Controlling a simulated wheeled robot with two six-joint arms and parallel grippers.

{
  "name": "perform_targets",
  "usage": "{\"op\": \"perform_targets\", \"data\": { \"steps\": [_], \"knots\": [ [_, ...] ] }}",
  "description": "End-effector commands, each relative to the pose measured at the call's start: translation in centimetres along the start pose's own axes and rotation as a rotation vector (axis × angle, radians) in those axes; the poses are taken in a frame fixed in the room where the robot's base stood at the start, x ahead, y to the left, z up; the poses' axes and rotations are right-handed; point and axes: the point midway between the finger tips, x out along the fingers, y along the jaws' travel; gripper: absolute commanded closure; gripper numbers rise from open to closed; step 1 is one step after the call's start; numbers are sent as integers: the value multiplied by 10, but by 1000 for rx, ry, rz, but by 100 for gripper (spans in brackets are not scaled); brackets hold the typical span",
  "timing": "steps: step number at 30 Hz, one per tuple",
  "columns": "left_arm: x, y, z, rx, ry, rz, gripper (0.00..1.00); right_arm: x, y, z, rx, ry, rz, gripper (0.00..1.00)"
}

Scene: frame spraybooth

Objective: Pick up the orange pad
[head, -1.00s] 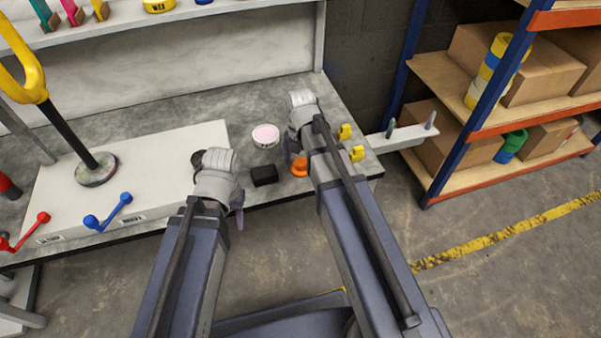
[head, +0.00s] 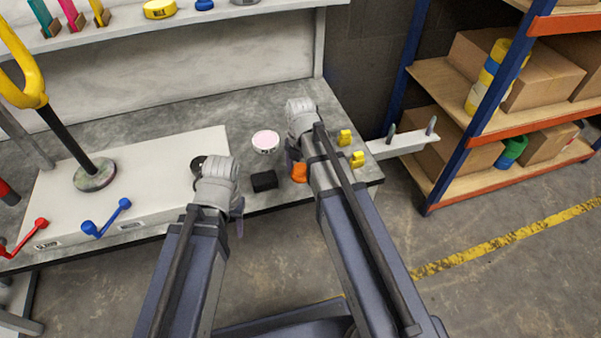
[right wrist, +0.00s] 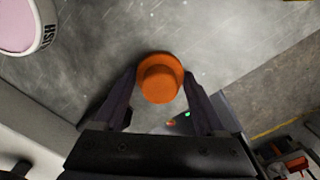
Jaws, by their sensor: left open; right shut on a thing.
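The orange pad (right wrist: 160,78) is a round orange piece with a raised knob. In the right wrist view it sits between the two fingers of my right gripper (right wrist: 160,95), which is shut on it. In the head view the orange pad (head: 299,173) shows beside my right wrist, close to the front edge of the grey bench, and the right fingers are mostly hidden by the wrist. Whether the pad touches the bench top is hard to tell. My left gripper (head: 237,217) is open and empty in front of the bench's front edge, partly hidden behind its wrist.
A pink-topped round tin (head: 265,141) and a black block (head: 264,181) stand left of the pad. Yellow clips (head: 345,137) are at the bench's right end. A white panel (head: 60,200) with red and blue levers lies at left. Shelving (head: 470,130) stands at right.

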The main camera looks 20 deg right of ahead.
Motion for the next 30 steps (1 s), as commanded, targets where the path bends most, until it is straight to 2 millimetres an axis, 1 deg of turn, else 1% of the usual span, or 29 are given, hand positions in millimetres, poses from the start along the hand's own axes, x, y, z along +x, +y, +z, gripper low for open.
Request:
{"op": "perform_targets", "data": {
  "steps": [8,14,20,30],
  "knots": [
    [0,0,0,0,0,0,50,0,0,0,0,0,0,82],
    [-8,-1,0,0,0,1,50,-8,0,0,0,0,0,82],
    [-29,-2,2,-1,0,4,50,-29,0,0,0,0,0,82],
    [-81,-7,5,-1,0,5,50,-82,0,0,0,0,0,82]
  ]
}}
